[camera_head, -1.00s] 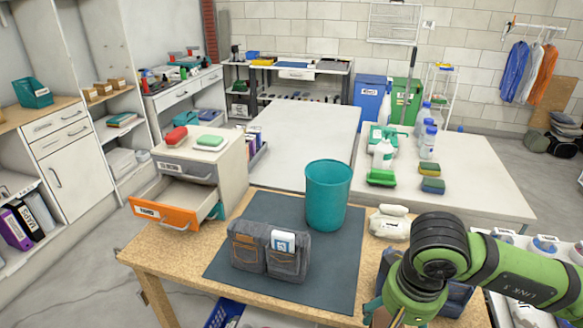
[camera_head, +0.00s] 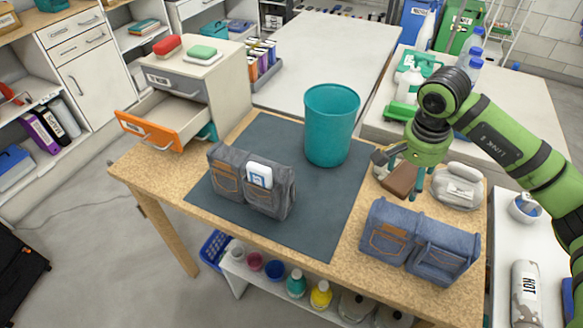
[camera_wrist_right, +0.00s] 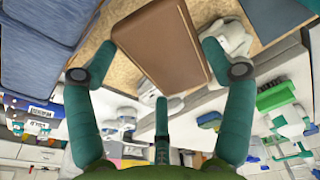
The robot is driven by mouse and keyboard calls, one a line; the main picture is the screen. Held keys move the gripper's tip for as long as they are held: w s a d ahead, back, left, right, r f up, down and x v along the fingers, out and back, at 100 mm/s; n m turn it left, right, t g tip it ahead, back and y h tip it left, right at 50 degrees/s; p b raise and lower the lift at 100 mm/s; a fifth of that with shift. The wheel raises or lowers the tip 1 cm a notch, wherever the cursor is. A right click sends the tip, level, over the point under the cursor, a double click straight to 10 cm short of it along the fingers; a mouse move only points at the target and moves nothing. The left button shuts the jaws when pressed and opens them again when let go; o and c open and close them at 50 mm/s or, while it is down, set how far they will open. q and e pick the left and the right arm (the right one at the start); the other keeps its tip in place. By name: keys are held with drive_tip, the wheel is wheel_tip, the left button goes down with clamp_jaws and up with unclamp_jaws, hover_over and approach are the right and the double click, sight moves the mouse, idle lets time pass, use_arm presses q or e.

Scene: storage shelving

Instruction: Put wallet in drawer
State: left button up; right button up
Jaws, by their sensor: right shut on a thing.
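The brown wallet (camera_head: 400,181) is held between the fingers of my right gripper (camera_head: 398,176), behind the right denim organizer. In the right wrist view, the wallet (camera_wrist_right: 160,42) spans the space between the two teal fingertips, tilted. The table appears below it. The wallet is well to the right of the drawer. A grey drawer (camera_head: 180,82) above it is shut. My left gripper is not in view.
A teal bin (camera_head: 331,125) and a grey denim organizer (camera_head: 250,182) on a dark mat (camera_head: 300,222) lie between wallet and drawer.

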drive_tip(key=shift+w+d+f, duration=0.15)
drive_tip(key=shift+w+f, duration=0.05)
drive_tip(key=shift+f, duration=0.2)
drive_tip(key=shift+w+d+f, duration=0.15)
drive_tip(key=shift+f, duration=0.2)
drive_tip(key=shift+w+d+f+m, duration=0.1)
drive_tip(key=shift+w+f+m, duration=0.1)
drive_tip(key=shift+m, duration=0.1)
drive_tip(key=shift+w+f, duration=0.1)
wheel_tip(320, 180, down, 6)
drive_tip(key=shift+r+p, duration=0.2)
drive_tip(key=shift+p, duration=0.3)
drive_tip(key=shift+f, duration=0.6)
wheel_tip(320, 180, down, 2)
drive_tip(key=shift+f+p, duration=0.15)
drive_tip(key=shift+p, duration=0.2)
drive_tip(key=shift+f, duration=0.35)
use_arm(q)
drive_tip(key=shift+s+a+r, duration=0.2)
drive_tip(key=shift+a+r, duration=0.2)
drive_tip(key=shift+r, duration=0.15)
use_arm(e)
drive_tip(key=shift+f, duration=0.1)
